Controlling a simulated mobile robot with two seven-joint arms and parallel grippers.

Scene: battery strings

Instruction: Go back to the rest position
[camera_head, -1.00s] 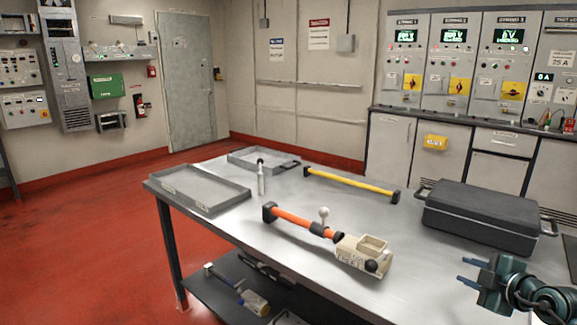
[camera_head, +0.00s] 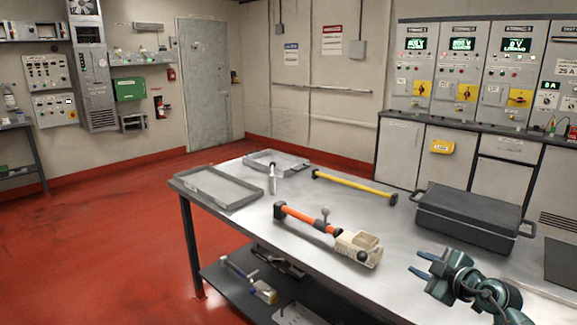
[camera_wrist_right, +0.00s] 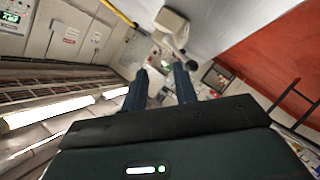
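My right gripper (camera_head: 415,263) is at the lower right in the head view, above the right front part of the steel table (camera_head: 290,255). Its two blue fingers point left and stand apart, with nothing between them. In the right wrist view the two dark fingers (camera_wrist_right: 160,88) also stand apart with an empty gap. My left gripper is in neither view.
Red floor is clear at left.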

